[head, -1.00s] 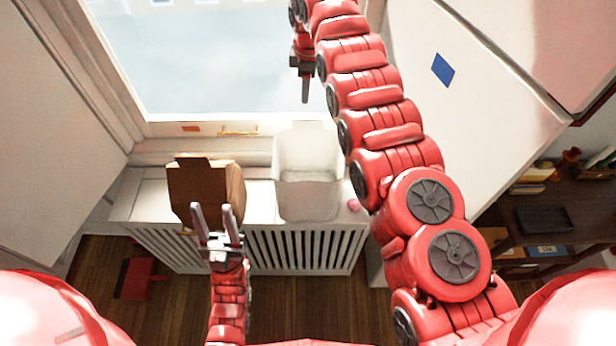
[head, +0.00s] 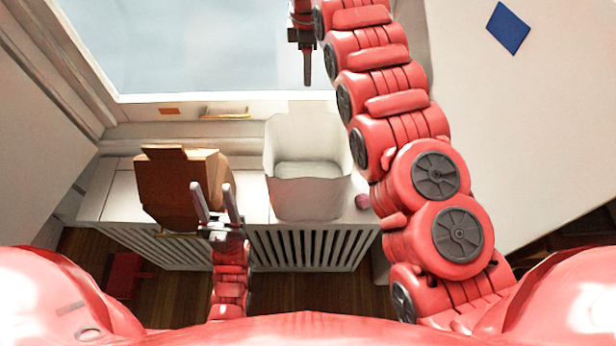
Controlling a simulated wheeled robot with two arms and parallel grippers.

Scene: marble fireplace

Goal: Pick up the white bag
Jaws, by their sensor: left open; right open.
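The white bag (head: 308,190) stands upright with its top open on the white slatted ledge below the window. My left gripper (head: 215,187) is open with its fingers pointing up, in front of the brown bag's right edge and left of the white bag. My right gripper (head: 306,65) is high above and behind the white bag in the picture, against the window, and is seen edge-on. It appears clear of the white bag.
A brown paper bag (head: 170,190) stands on the white ledge (head: 118,195), left of the white bag. A small pink object (head: 363,201) lies right of the white bag. A red object (head: 127,275) is on the wooden floor. A white panel with a blue diamond (head: 508,28) is at right.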

